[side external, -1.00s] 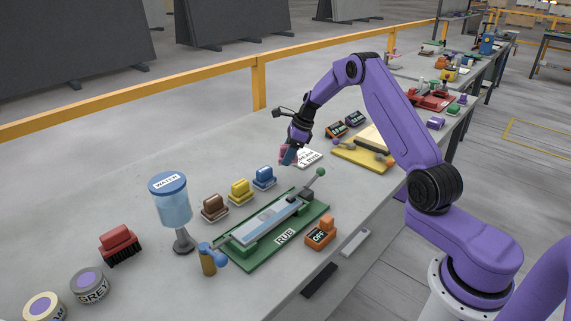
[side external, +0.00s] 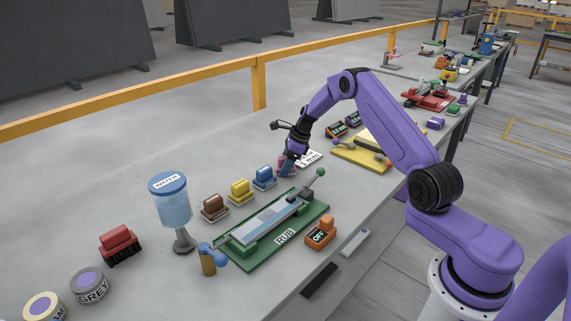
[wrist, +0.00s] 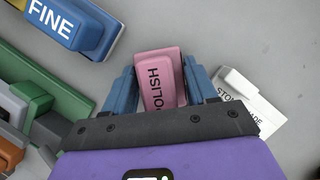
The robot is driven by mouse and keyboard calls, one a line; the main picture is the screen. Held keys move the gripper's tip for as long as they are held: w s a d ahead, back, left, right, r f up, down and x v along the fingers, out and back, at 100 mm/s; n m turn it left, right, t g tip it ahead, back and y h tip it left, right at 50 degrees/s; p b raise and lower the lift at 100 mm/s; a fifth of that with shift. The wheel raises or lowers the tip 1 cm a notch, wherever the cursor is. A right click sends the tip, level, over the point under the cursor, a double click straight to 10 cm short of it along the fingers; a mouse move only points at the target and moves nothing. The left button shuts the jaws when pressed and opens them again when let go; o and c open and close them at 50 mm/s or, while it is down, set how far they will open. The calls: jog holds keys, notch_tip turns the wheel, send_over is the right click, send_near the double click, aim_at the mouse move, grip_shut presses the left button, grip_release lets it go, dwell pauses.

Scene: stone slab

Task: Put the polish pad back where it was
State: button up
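The pink polish pad (wrist: 158,78), its lettering partly hidden, sits between the two blue fingers of my gripper (wrist: 160,72), which are shut on its sides. In the side external view my gripper (side external: 287,166) points down and the pink pad (side external: 281,162) shows partly behind the fingers. It is just beyond the blue pad (side external: 264,177), at the far end of the pad row, very low over the slab. I cannot tell whether its underside touches the slab. The blue pad, marked FINE, also shows in the wrist view (wrist: 68,22).
Yellow (side external: 241,190) and brown (side external: 214,207) pads continue the row. The green RUB board (side external: 262,250) lies in front, and a water dispenser (side external: 173,205) stands left. The slab behind the row is clear.

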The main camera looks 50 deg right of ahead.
jog(key=shift+o, duration=1.1)
